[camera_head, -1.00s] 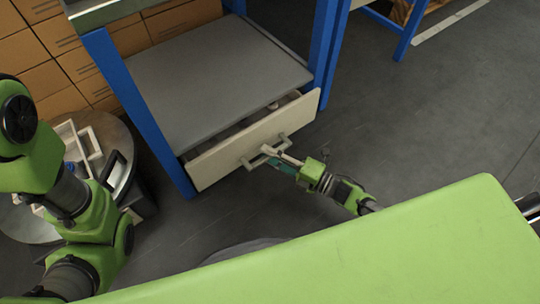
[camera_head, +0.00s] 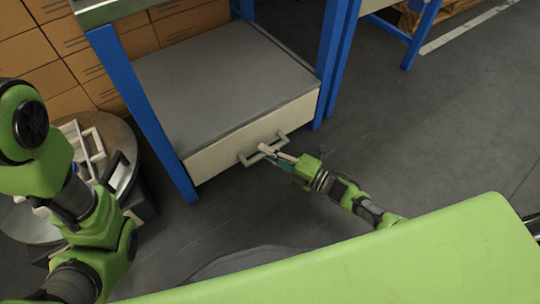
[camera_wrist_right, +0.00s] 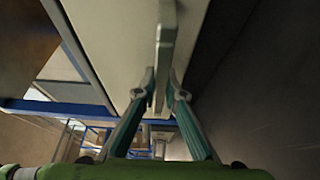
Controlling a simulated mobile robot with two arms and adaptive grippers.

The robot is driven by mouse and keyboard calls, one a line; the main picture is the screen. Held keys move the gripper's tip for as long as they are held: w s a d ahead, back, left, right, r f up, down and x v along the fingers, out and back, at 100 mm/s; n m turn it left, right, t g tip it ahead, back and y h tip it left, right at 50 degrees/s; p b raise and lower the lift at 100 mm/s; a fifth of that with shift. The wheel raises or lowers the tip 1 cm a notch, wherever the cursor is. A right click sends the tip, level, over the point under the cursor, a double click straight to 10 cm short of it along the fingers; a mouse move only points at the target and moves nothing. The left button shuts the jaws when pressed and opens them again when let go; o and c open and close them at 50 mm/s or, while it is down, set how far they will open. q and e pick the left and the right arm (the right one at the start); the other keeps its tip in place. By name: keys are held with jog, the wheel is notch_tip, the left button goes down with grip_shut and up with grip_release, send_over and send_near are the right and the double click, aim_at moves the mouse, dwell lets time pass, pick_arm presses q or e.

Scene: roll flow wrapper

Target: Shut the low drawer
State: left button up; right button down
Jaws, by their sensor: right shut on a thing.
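The low drawer (camera_head: 215,157) is a cream-fronted drawer under a grey shelf, between the blue legs of a workbench. Its front sits close to the shelf edge, and no open gap into the drawer shows. A pale bar handle (camera_head: 250,158) is on the drawer front. My right gripper (camera_head: 272,154) is at the handle, its fingers closed on it. In the right wrist view the handle (camera_wrist_right: 165,50) runs between the two teal-backed fingertips (camera_wrist_right: 162,95). My left arm shows at the left of the head view, but its gripper is not visible.
The grey shelf (camera_head: 215,85) lies above the drawer. Blue legs (camera_head: 150,115) stand at its sides. A round table (camera_head: 120,150) with white and dark items is at the left. Brown boxes (camera_head: 60,60) are stacked behind. Dark floor (camera_head: 440,130) is open to the right.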

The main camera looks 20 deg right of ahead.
jog(key=c, duration=2.1)
grip_release()
jog(key=shift+w, duration=0.2)
jog(key=shift+s, duration=0.1)
jog(key=v, duration=1.1)
jog(key=shift+s+d, duration=0.25)
